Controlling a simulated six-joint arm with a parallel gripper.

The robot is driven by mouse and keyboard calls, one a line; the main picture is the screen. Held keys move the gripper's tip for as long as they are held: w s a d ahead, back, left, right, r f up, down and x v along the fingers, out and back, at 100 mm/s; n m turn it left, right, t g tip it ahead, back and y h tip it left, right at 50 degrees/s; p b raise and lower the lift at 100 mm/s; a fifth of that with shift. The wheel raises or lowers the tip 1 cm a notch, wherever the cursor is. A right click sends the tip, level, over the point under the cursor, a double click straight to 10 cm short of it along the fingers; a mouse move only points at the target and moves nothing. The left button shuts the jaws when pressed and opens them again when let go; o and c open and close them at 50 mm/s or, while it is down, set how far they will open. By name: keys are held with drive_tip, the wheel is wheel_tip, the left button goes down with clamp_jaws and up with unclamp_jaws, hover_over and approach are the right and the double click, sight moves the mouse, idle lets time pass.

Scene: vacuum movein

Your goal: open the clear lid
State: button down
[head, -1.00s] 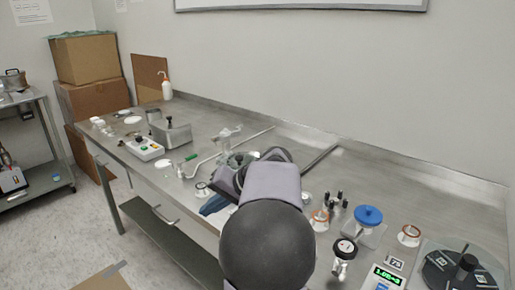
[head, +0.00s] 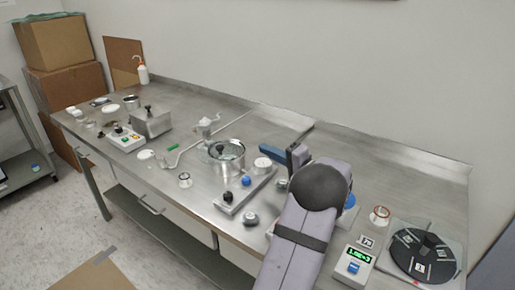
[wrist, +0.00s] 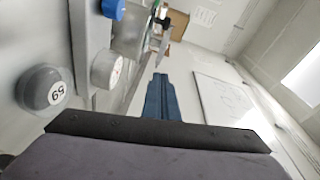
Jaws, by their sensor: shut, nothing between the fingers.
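The clear lid (head: 226,149) appears to lie on top of a round metal pot (head: 229,168) near the middle of the bench. In the head view it looks level, but its seating is too small to tell. My gripper (head: 262,149) is to the right of the pot, its blue fingers pointing left towards it and apart from the lid. In the wrist view the blue fingers (wrist: 160,76) are together with nothing between them. I cannot make out the lid clearly in the wrist view.
A metal block with a blue knob (head: 246,181), a black knob (head: 228,197) and a white dial (head: 263,163) stands in front of my gripper. A switch box (head: 127,138) is at left. A dark round plate (head: 424,254) is at right.

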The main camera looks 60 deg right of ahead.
sight(236, 153)
drive_tip(key=w+p, duration=0.1)
drive_tip(key=w, duration=0.2)
drive_tip(key=w+p, duration=0.1)
drive_tip(key=w, duration=0.3)
drive_tip(key=w+a+p, duration=0.1)
drive_tip(key=w+p, duration=0.1)
drive_tip(key=w, duration=0.1)
drive_tip(key=shift+w+f, duration=0.15)
drive_tip(key=shift+f, duration=0.15)
drive_tip(key=shift+w+a+f, duration=0.2)
drive_tip(key=shift+a+f, duration=0.05)
drive_tip(key=shift+a, duration=0.3)
drive_tip(key=shift+w+a+f+h+b, duration=0.1)
drive_tip(key=shift+a+h+b, duration=0.15)
drive_tip(key=shift+b, duration=0.65)
